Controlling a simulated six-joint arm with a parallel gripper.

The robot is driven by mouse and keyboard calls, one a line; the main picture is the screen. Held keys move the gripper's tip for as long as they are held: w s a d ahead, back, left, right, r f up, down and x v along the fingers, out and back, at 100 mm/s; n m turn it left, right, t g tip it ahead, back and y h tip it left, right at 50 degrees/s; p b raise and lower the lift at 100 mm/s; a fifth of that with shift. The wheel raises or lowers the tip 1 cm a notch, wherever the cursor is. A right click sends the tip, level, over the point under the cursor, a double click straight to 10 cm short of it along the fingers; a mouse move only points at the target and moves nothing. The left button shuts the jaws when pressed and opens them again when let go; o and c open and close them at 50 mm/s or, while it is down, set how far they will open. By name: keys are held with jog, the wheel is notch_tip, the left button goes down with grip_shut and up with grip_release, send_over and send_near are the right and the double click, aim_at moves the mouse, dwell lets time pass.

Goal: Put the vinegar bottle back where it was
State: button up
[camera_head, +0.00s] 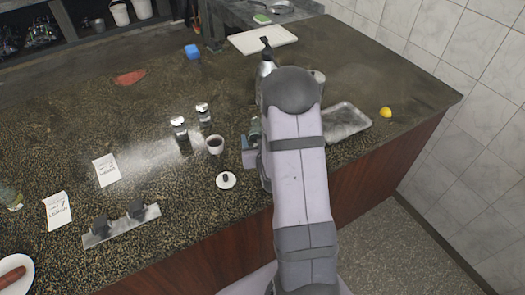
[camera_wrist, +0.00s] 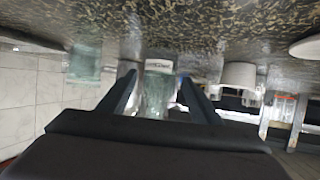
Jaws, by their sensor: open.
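A clear greenish glass vessel with a white top or label (camera_wrist: 156,92) stands between the two fingers of my gripper (camera_wrist: 160,92) in the wrist view. It looks like the vinegar bottle, but I cannot read a label. The fingers are open on either side of it, with gaps visible; the picture is upside down. In the head view my arm hides most of this spot. Only a bit of greenish glass (camera_head: 255,130) shows beside my gripper (camera_head: 251,150).
A cup (camera_head: 215,145), two shakers (camera_head: 179,125) (camera_head: 203,112) and a small white dish (camera_head: 226,181) stand left of my gripper. A metal tray (camera_head: 345,122) and a lemon (camera_head: 386,112) lie to the right. The left counter is partly clear.

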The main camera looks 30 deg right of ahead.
aim_at(258, 138)
jog(key=b+v, duration=0.1)
jog(key=v, duration=0.4)
jog(key=p, duration=0.2)
jog(key=shift+s+r+p, duration=0.15)
jog(key=shift+r+p, duration=0.15)
jog(key=shift+p, duration=0.1)
jog(key=p, duration=0.1)
jog(key=s+p, duration=0.1)
jog(key=p, duration=0.1)
jog(key=shift+s+a+r, duration=0.1)
jog(key=shift+a+r, duration=0.15)
jog(key=shift+r, duration=0.05)
jog(key=p+v, duration=0.1)
jog(key=p, duration=0.1)
jog(key=p+v, duration=0.1)
jog(key=p, duration=0.1)
jog(key=shift+s+a+f, duration=0.1)
jog(key=shift+s, duration=0.25)
